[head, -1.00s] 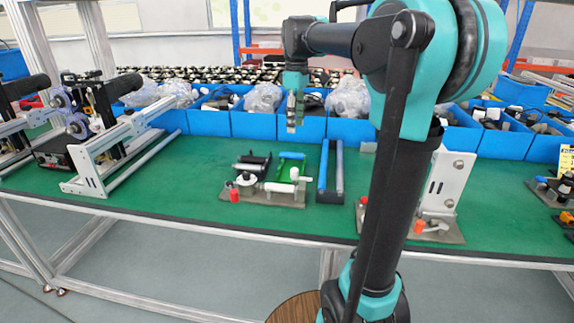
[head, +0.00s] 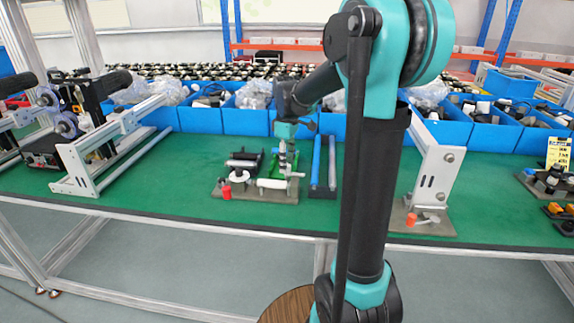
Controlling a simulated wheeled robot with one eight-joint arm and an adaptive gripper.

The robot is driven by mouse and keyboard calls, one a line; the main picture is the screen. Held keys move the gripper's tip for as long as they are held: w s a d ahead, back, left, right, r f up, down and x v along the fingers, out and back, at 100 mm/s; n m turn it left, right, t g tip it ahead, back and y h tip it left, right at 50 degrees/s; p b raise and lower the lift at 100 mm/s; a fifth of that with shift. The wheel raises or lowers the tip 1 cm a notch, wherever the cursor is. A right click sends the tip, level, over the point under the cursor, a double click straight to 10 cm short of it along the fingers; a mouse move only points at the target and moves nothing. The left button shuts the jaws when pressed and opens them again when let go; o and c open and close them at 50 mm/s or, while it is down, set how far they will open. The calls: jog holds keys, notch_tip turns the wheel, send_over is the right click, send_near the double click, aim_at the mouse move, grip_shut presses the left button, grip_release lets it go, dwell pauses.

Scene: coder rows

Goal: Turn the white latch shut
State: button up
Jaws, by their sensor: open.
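A grey fixture plate (head: 258,195) lies on the green bench and carries small white, green, black and red parts. A white cylindrical part (head: 271,183), which looks like the latch, lies across it, and a white round part (head: 239,177) sits to its left. My gripper (head: 284,168) points down over the right side of the fixture, at the right end of the white part. Its fingers are small here and it is open. I cannot tell whether it touches the latch. It partly covers the green parts behind.
A blue-railed block (head: 332,168) stands just right of the fixture. A white frame (head: 95,155) stands at left. Blue bins (head: 200,119) line the back. Green bench top (head: 150,195) is bare left of the fixture.

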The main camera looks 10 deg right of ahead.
jog(key=shift+f, duration=0.6)
grip_shut()
